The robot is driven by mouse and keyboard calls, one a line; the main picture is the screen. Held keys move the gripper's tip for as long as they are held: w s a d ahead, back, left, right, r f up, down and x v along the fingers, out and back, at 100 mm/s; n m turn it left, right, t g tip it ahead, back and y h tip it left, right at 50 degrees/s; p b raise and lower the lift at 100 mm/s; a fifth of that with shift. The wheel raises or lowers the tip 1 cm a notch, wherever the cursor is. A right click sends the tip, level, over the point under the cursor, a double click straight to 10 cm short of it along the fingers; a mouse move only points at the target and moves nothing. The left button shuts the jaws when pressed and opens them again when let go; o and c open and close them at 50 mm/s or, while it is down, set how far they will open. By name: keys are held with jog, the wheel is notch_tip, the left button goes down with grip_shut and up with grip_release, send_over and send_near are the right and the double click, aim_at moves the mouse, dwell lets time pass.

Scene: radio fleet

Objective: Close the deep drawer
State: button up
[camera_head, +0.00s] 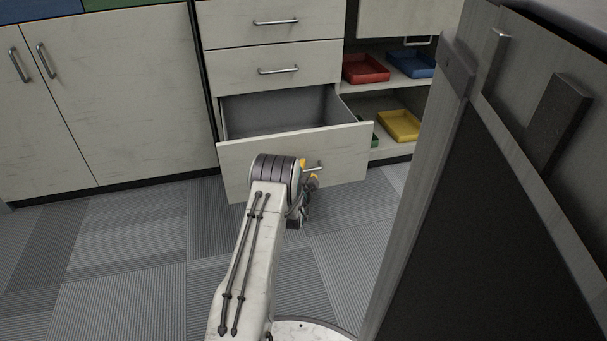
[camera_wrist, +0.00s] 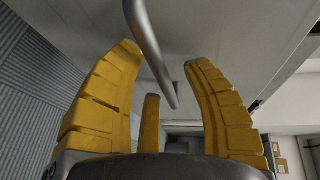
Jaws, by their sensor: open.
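The deep drawer (camera_head: 345,140) is the lowest of the stack and stands pulled out, its empty grey inside (camera_head: 270,112) showing. Its bar handle (camera_head: 316,168) shows just right of my wrist in the head view. My gripper (camera_wrist: 165,80) is open, with its yellow fingers spread in front of the drawer's front panel (camera_wrist: 220,30). In the wrist view the metal handle (camera_wrist: 150,50) reaches down between the fingertips; I cannot tell whether they touch it. In the head view my arm hides part of the drawer front and most of the gripper.
Two shut drawers (camera_head: 275,55) are above. Right of the stack, open shelves hold a red tray (camera_head: 365,68), a blue tray (camera_head: 410,62) and a yellow tray (camera_head: 400,125). A tall panel (camera_head: 425,190) stands close on the right. The carpet (camera_head: 120,260) at left is clear.

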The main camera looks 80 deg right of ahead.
grip_shut()
dwell(0.4)
